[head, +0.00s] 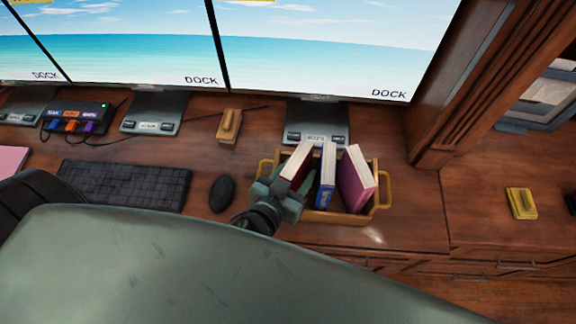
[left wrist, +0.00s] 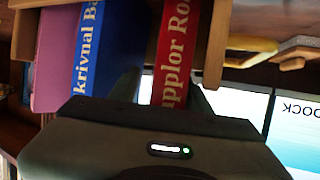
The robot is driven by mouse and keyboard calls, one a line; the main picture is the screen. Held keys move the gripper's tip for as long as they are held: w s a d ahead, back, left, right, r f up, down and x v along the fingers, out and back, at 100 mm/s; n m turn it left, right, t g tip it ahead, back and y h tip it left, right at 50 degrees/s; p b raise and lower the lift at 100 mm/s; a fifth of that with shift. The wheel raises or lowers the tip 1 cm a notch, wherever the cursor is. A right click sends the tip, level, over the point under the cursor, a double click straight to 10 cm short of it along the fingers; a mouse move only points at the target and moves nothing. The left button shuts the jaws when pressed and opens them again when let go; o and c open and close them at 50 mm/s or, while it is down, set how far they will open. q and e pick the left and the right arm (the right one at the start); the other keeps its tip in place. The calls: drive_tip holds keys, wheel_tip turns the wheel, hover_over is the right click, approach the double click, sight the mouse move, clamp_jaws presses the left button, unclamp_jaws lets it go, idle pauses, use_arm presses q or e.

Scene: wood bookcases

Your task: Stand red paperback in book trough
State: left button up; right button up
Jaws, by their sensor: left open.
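The book trough (head: 338,217), a wooden box with yellow handles, stands on the desk. The red paperback (head: 296,163) stands in its left end, tilted a little, spine lettering showing in the left wrist view (left wrist: 175,55). My left gripper (head: 285,190) is at the trough's left end, open, with its fingers on either side of the red paperback. Whether a finger touches it I cannot tell. The book's lower part is hidden by the gripper and trough. A blue book (head: 326,175) and a purple book (head: 356,180) stand to its right. My right gripper is not in view.
A black mouse (head: 222,194) and keyboard (head: 125,186) lie left of the trough. A monitor base (head: 315,138) is close behind it. A small wooden block (head: 229,126) stands back left. Clear desk lies right of the trough, before a wooden upright.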

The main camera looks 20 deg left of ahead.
use_arm(q)
drive_tip(key=b+v, duration=0.2)
drive_tip(key=v, duration=1)
drive_tip(key=shift+b, duration=0.3)
drive_tip(key=shift+w+a, duration=0.1)
